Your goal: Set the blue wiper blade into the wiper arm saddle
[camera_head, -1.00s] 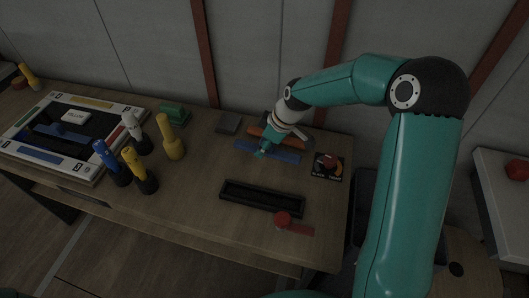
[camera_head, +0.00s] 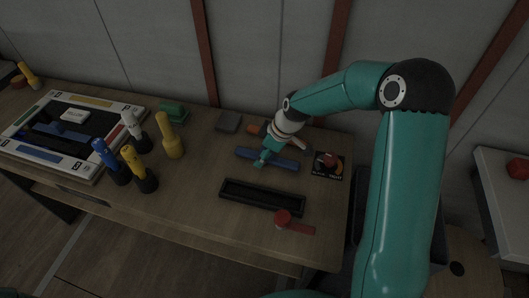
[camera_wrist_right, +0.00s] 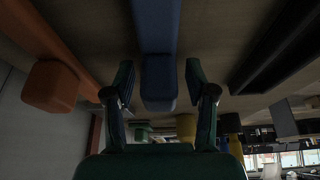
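The blue wiper blade (camera_head: 283,163) lies as a long bar at the right part of the wooden table. It also shows in the right wrist view (camera_wrist_right: 158,75), its near end between my two fingers. My right gripper (camera_head: 261,161) is down at the blade and hides part of it. In the right wrist view, my right gripper (camera_wrist_right: 160,92) has its fingers apart, with a gap on each side of the blade. A long black trough (camera_head: 262,197) lies in front of the blade; I cannot tell whether it is the wiper arm saddle. My left gripper is not in view.
An orange bar (camera_head: 255,129) lies behind the blade. Several blue, white and yellow upright handles (camera_head: 170,140) and a white-framed board (camera_head: 83,169) stand to the left.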

